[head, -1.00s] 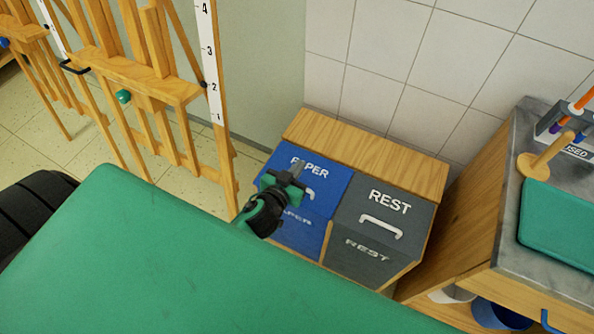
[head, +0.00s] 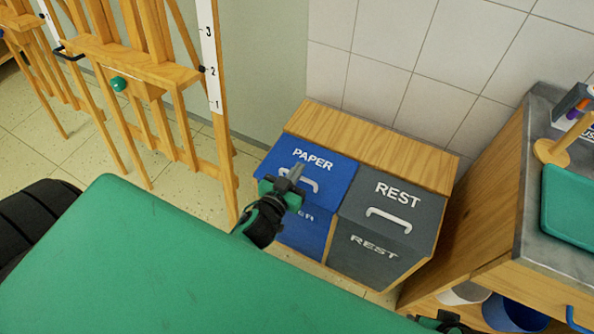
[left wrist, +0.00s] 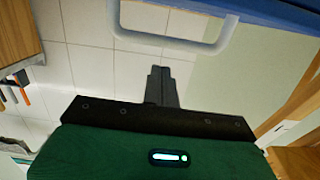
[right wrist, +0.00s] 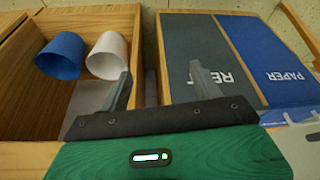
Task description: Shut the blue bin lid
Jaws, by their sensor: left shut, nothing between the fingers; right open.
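The blue lid (head: 335,170) marked PAPER lies about level with the grey lid beside it on the wooden bin cabinet; a small remaining gap cannot be ruled out. Its pale handle (head: 314,183) is partly hidden by my left gripper (head: 296,176), which is shut and empty, in front of the lid. In the left wrist view the handle (left wrist: 172,44) and a blue edge (left wrist: 275,12) show above the shut fingers (left wrist: 161,72); contact cannot be told. My right gripper (right wrist: 162,82) is open and empty, facing the cabinet fronts; only a bit shows in the head view.
The grey REST lid (head: 392,203) adjoins the blue one.

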